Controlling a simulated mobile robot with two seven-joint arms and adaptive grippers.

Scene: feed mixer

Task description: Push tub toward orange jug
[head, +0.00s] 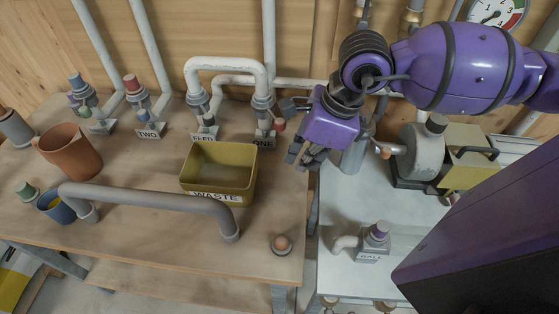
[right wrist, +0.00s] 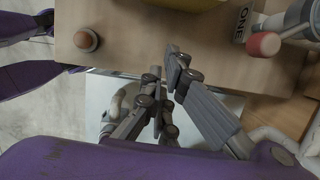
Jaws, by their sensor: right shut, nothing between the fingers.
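The olive-yellow tub (head: 198,187), labelled WASTE, stands upright on the wooden bench, and its inside looks empty. The orange jug (head: 68,152) stands on the same bench, well to the left of the tub, with clear bench between them. My right gripper (head: 296,158) is shut and empty, right of the tub near the bench's right edge, apart from the tub. In the right wrist view, the shut fingers (right wrist: 165,62) point toward the bench, and a strip of the tub (right wrist: 232,72) shows at the top. My left gripper is not in view.
A grey pipe handle (head: 150,196) runs along the bench in front of the tub. Pipes and valves labelled FEED and ONE (head: 265,140) stand behind it. A blue cup (head: 56,208) sits front left, a round orange-brown knob (head: 282,243) front right. A white table (head: 345,205) adjoins.

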